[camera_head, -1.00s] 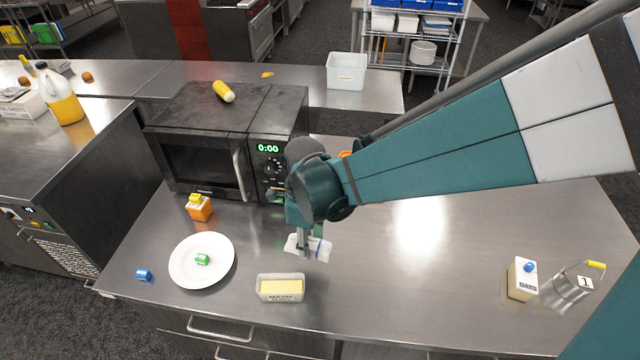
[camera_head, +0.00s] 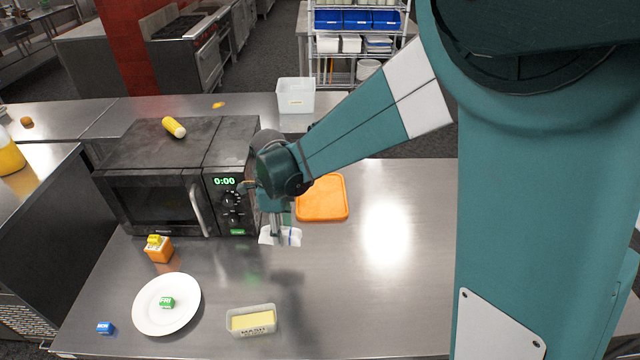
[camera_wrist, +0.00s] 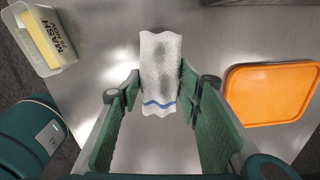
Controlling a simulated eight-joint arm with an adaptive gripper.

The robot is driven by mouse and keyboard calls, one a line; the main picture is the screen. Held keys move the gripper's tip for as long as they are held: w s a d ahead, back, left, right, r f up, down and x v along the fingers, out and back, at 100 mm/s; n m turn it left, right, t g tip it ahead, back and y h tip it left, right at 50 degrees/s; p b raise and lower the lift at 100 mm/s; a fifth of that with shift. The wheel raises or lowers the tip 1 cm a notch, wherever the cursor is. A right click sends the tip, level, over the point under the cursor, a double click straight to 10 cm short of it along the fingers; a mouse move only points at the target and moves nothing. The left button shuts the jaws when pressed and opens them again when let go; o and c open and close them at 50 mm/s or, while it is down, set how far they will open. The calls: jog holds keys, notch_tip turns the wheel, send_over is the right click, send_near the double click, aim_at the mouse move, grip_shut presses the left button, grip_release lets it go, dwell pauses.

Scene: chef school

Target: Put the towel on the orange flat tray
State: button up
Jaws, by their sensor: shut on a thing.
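The towel (camera_head: 292,237) is white with a blue stripe. My gripper (camera_head: 280,238) is shut on it and holds it above the steel counter, to the left of and nearer than the tray. In the wrist view the towel (camera_wrist: 160,72) hangs between the two green fingers of my gripper (camera_wrist: 160,88). The orange flat tray (camera_head: 322,198) lies on the counter to the right of the microwave, and nothing shows on it. My arm is close to its left edge in the head view. The tray also shows at the right of the wrist view (camera_wrist: 272,92).
A black microwave (camera_head: 150,205) stands left of my gripper. The counter right of the tray is clear.

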jog(key=w+d+p, duration=0.1)
jog(key=w+d, duration=0.3)
jog(key=w, duration=0.5)
jog(key=w+d+p, duration=0.1)
jog(key=w+d, duration=0.3)
jog(key=w, duration=0.6)
jog(key=w+d+n, duration=0.1)
jog(key=w+d, duration=0.4)
jog(key=w, duration=0.5)
jog(key=shift+w+p, duration=0.25)
jog(key=shift+p, duration=0.15)
send_over(321, 195)
jog(key=shift+w+f, duration=0.1)
jog(key=shift+f, duration=3)
jog(key=shift+f, duration=0.1)
jog(key=shift+f, duration=1.8)
jog(key=shift+f, duration=0.2)
